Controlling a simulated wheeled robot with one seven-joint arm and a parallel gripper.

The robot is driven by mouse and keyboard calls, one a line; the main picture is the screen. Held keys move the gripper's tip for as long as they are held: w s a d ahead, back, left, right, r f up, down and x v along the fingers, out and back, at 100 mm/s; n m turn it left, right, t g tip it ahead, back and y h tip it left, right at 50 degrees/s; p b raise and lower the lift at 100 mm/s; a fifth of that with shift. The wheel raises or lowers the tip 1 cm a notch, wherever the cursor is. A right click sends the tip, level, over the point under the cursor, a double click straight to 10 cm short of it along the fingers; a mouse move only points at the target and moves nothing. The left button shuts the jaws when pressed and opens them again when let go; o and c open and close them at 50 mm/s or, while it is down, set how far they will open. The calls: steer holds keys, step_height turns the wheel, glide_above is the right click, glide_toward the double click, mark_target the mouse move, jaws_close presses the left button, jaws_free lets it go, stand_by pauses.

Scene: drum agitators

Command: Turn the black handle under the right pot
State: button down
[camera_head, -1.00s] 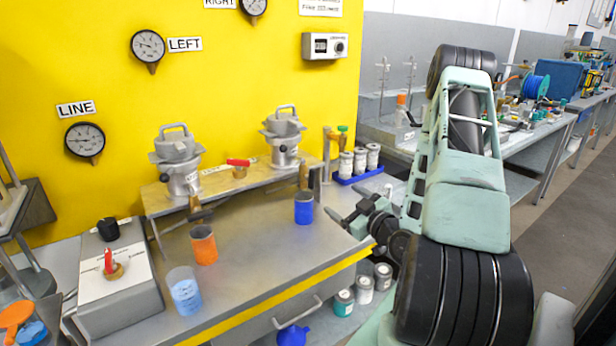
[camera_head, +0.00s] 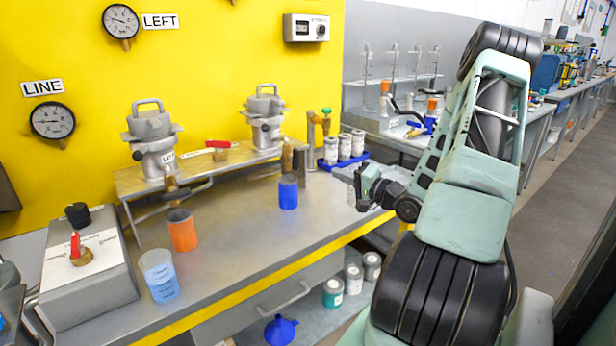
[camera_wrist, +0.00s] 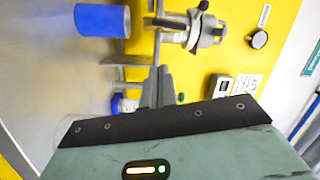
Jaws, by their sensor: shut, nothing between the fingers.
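The right pot (camera_head: 264,122) is a grey metal vessel with a top handle on the raised shelf. A brass valve (camera_head: 287,156) is below it, with a dark lever (camera_head: 300,160) beside it. In the wrist view the pot (camera_wrist: 205,32) lies sideways, with the black handle (camera_wrist: 168,22) close to its lower end. My gripper (camera_head: 345,176) is to the right of the handle, over the bench, apart from it. Its fingers (camera_wrist: 157,82) are shut and empty in the wrist view. The left pot (camera_head: 151,145) stands farther left.
A blue cup (camera_head: 288,191) stands below the right pot's valve. An orange cup (camera_head: 182,230) and a clear cup with blue liquid (camera_head: 159,276) stand to the left. A blue tray (camera_head: 327,166) of jars is behind my gripper.

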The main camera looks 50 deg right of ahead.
mark_target(296, 160)
steer(key=w+a+m+b, duration=0.1)
steer(key=w+m, duration=0.3)
steer(key=w, duration=0.6)
steer(key=shift+w+a, duration=0.25)
steer(key=shift+a, duration=0.05)
stand_by(0.4)
